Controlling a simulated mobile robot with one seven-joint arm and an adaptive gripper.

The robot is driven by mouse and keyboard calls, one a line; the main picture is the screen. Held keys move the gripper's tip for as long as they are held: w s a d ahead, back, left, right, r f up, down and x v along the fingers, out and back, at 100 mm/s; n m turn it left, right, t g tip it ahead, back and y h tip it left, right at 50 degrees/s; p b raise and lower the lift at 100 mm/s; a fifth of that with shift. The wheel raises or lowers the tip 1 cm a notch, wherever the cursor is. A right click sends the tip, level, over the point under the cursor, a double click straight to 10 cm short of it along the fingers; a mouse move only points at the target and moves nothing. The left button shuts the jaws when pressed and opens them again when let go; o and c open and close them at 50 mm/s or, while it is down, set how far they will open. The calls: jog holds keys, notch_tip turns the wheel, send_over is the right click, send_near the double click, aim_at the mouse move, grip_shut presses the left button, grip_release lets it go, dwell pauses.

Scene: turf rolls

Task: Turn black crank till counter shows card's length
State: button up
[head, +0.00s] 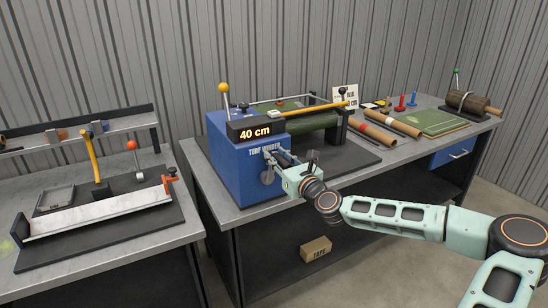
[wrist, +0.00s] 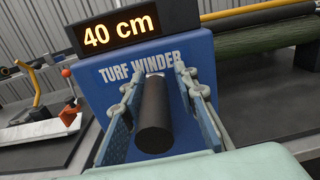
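The blue turf winder (head: 232,160) stands on the middle bench, and its counter (head: 255,132) reads 40 cm. The same counter shows large in the wrist view (wrist: 130,30). The black crank handle (wrist: 154,120) points toward the wrist camera. My gripper (head: 277,160) is at the winder's front. In the wrist view its fingers stand on either side of the handle, with a gap visible, so it looks open around it.
A green turf roll (head: 312,122) lies in the winder. Brown-wrapped rolls (head: 372,138), a green mat (head: 430,122) and a log-like roller (head: 470,103) lie to the right. A left bench holds a white trough (head: 100,212). A cardboard box (head: 316,248) sits below the middle bench.

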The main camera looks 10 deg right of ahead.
jog(key=shift+o, duration=0.7)
jog(key=shift+f, duration=0.1)
jog(key=shift+a, duration=0.2)
jog(key=v, duration=1.2)
